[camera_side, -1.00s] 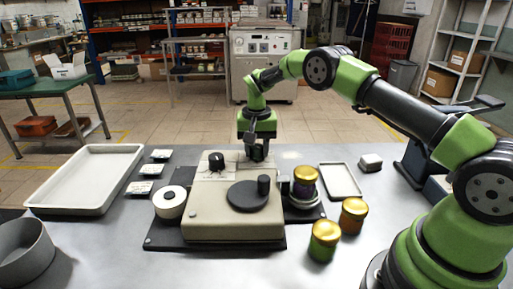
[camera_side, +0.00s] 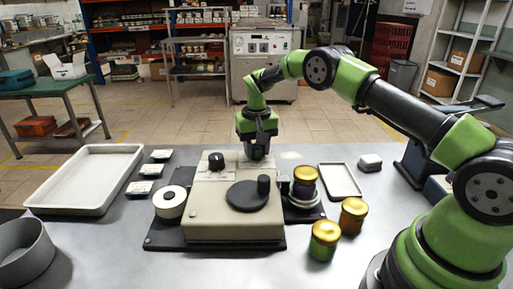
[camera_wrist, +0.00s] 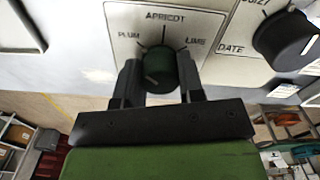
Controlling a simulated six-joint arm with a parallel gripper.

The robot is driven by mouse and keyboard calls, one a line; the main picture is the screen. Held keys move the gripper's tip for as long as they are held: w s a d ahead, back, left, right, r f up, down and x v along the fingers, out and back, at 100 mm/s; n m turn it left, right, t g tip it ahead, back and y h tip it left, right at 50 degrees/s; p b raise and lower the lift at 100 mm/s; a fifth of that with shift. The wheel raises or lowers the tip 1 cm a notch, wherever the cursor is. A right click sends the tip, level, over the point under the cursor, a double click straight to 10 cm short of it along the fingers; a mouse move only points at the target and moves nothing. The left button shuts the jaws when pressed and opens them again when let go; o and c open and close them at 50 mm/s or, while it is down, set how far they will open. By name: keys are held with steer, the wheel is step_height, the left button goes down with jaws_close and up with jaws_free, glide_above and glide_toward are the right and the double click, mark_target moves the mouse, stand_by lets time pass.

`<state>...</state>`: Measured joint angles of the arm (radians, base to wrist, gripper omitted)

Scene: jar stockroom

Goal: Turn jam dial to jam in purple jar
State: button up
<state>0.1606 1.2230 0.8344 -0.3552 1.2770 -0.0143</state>
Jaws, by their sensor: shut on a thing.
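The jam dial (camera_wrist: 160,66) is a dark green-black knob on the machine's panel, marked PLUM at left, APRICOT at top and LIME at right. My gripper (camera_wrist: 160,84) is shut on it, one finger on each side. A pale mark shows on the knob's lower left, but I cannot tell for sure which label the knob points to. In the side view my gripper (camera_side: 257,154) is at the back of the beige machine (camera_side: 225,224), and the dial is hidden. The purple jar (camera_side: 304,189), gold-lidded, stands upright on a round stand at the machine's right.
A second dial (camera_wrist: 284,40) is beside the jam dial, near the word DATE. A green jar (camera_side: 322,250) and an orange jar (camera_side: 351,219) stand at front right. A white tray (camera_side: 133,153) lies at left, a small tray (camera_side: 358,192) at right. A white roll (camera_side: 169,202) adjoins the machine.

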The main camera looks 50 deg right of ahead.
steer(key=o, duration=0.9)
step_height(320, 180, up, 10)
step_height(320, 180, up, 10)
steer(key=t, duration=0.2)
glide_above(257, 146)
steer(key=s+a, duration=0.3)
steer(key=s, duration=0.1)
steer(key=s+a+r+n+t, duration=0.1)
steer(key=s+a+r+t, duration=0.15)
steer(key=s+r, duration=0.45)
steer(key=s+a+f+t, duration=0.1)
steer(key=s, duration=0.5)
steer(key=s+a+f+y, duration=0.1)
steer(key=s+a, duration=0.1)
steer(key=s, duration=0.4)
steer(key=s+a+f+t+y, duration=0.1)
steer(key=s, duration=0.5)
steer(key=shift+a+f+n+t, duration=0.15)
steer(key=shift+f+n+t, duration=0.1)
steer(key=shift+n+t, duration=0.15)
